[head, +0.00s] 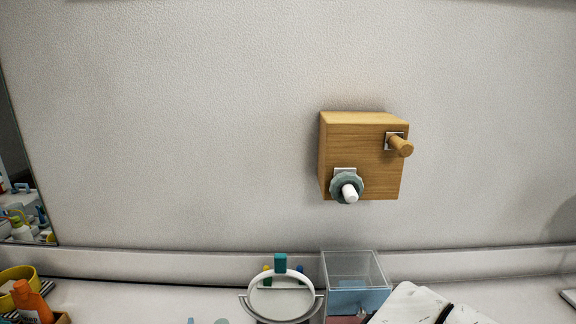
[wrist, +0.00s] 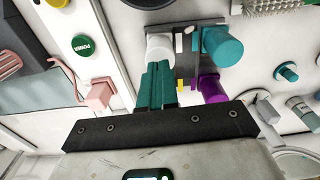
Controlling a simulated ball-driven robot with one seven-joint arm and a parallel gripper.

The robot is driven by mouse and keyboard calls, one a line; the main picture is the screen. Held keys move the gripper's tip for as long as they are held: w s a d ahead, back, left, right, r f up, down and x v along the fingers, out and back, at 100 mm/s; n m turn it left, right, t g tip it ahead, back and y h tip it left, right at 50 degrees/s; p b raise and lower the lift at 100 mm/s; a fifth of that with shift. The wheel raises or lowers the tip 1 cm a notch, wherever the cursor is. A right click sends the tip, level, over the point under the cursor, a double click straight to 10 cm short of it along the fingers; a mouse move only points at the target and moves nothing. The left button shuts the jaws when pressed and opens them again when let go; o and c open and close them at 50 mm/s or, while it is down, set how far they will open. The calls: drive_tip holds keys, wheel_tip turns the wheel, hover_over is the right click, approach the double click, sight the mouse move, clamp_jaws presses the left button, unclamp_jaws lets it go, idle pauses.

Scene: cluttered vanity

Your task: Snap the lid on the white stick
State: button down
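In the wrist view, a white cylinder (wrist: 160,48), which looks like the white stick, stands at the left corner of a dark holder (wrist: 188,62). Beside it on the holder are a teal cylinder (wrist: 222,47) and a purple piece (wrist: 211,88). My gripper (wrist: 160,72) has its teal fingers side by side with no clear gap, and their tips lie just in front of the white cylinder; contact cannot be told. The fingers cover the holder's lower left. Which piece is the lid cannot be told. The head view does not clearly show my gripper.
In the wrist view, a pink stand (wrist: 97,94) and a green power button (wrist: 82,45) lie to the left. In the head view, a wooden block (head: 362,155) with pegs is on the wall, above a round mirror (head: 281,301) and a clear box (head: 354,268).

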drive_tip(key=shift+f+b, duration=0.45)
drive_tip(key=shift+f, duration=0.35)
drive_tip(key=shift+r, duration=0.1)
idle(0.7)
wheel_tip(320, 180, up, 7)
drive_tip(key=p, duration=0.6)
drive_tip(key=shift+p, duration=0.4)
